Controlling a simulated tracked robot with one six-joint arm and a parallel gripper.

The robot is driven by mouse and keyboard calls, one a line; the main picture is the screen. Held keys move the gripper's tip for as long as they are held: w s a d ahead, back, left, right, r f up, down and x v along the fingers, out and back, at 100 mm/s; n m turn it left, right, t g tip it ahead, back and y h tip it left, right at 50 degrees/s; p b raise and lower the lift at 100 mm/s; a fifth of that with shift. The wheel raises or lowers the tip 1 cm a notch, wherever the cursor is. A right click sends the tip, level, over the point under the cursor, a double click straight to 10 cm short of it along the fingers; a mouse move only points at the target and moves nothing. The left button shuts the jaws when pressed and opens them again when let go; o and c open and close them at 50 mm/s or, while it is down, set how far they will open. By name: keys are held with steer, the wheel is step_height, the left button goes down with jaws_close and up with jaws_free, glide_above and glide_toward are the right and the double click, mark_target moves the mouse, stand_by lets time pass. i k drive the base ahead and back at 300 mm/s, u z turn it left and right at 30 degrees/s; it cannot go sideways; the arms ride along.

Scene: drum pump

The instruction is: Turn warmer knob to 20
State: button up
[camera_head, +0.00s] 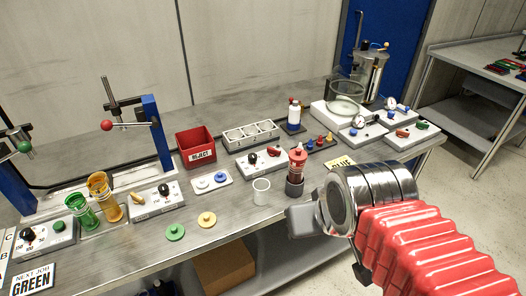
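Several control boxes with knobs stand on the bench. Another black knob (164,188) is on the middle-left box, beside an orange lever (137,197). A third black knob (252,158) is on the box behind the red-topped bottle. A small dial (358,124) is on a box at the back right. I cannot tell which one is the warmer knob. My gripper (300,217) is at the bench's front edge, right of these knobs; its fingers are mostly hidden.
A glass vessel (344,104) stands back right.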

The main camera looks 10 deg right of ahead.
mark_target(252, 157)
steer(key=z, duration=0.15)
steer(key=k, duration=0.65)
steer(key=u, duration=0.8)
steer(key=i, duration=1)
steer(key=u, duration=0.05)
